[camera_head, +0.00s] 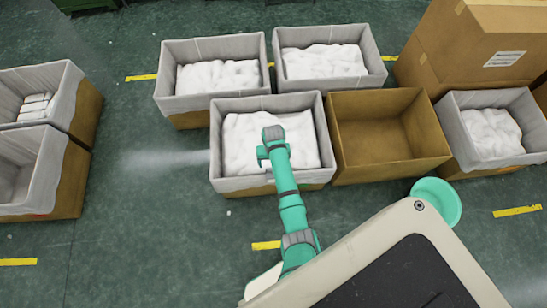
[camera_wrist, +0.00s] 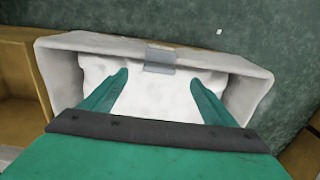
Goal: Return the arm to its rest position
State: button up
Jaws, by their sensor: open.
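My arm (camera_head: 291,205) is green with grey joints and reaches out over a lined carton (camera_head: 218,180) filled with white material (camera_head: 305,152). My gripper is above this carton; in the wrist view its two green fingers (camera_wrist: 155,92) are spread apart with nothing between them. The white fill (camera_wrist: 155,103) and the grey liner (camera_wrist: 245,85) show below the fingers. In the head view the fingertips are mostly hidden by the wrist. I cannot tell the exact height of the fingers above the fill.
Two more filled cartons (camera_head: 212,101) (camera_head: 325,86) stand behind. An empty brown carton (camera_head: 375,132) and another filled one (camera_head: 490,133) stand to the right. A tall closed box (camera_head: 468,60) is at the back right. Cartons (camera_head: 28,170) stand at left. Green floor (camera_head: 140,210) is clear between.

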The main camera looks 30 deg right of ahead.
jog(key=shift+r, duration=0.4)
